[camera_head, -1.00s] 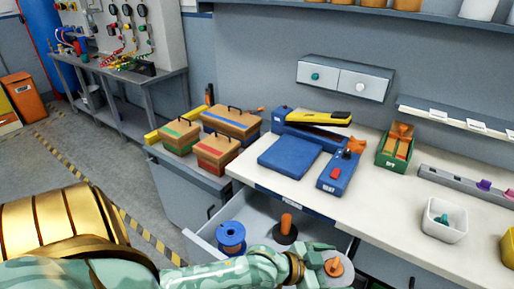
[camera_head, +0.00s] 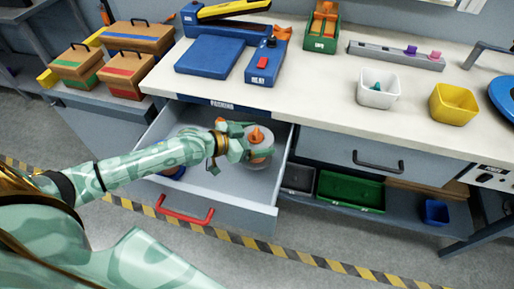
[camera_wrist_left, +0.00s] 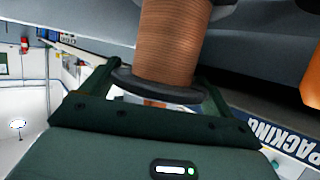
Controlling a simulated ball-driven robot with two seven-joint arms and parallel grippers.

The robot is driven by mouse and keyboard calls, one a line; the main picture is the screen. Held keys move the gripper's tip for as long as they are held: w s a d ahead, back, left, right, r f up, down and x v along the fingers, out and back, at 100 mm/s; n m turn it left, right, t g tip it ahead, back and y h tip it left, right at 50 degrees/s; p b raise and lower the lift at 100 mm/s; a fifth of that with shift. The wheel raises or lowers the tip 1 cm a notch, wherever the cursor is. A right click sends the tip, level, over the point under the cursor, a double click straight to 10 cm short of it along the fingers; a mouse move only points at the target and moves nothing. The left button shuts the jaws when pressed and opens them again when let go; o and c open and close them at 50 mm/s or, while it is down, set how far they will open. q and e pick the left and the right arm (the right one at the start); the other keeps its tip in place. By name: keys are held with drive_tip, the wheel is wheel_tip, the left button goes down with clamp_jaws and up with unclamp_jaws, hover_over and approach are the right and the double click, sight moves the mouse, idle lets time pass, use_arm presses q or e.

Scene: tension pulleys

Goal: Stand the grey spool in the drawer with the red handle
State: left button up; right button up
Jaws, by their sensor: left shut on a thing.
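The grey spool (camera_head: 258,161) is in my left gripper (camera_head: 245,147). In the head view it has a pale grey disc and an orange top. The left wrist view shows its copper-coloured winding (camera_wrist_left: 172,45) and dark flange between the fingers. The gripper is shut on it, over the right part of the open drawer (camera_head: 262,205) with the red handle (camera_head: 184,217). I cannot tell whether the spool touches the drawer floor. My right gripper is out of view.
The worktop edge (camera_head: 215,98) overhangs the drawer's back. A green tray (camera_head: 350,190) lies on the shelf to the right.

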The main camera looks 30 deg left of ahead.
use_arm(q)
drive_tip(key=shift+w+a+f, duration=0.15)
drive_tip(key=shift+f, duration=0.05)
drive_tip(key=f+b, duration=0.3)
drive_tip(key=shift+w+a+f, duration=0.2)
drive_tip(key=shift+w+f, duration=0.05)
drive_tip(key=shift+f, duration=0.1)
drive_tip(key=shift+r, duration=0.2)
drive_tip(key=shift+f, duration=0.2)
drive_tip(key=o, duration=1.3)
drive_tip(key=shift+s, duration=0.1)
drive_tip(key=shift+r, duration=0.2)
drive_tip(key=p+v, duration=0.2)
drive_tip(key=v, duration=0.5)
drive_tip(key=shift+s, duration=0.25)
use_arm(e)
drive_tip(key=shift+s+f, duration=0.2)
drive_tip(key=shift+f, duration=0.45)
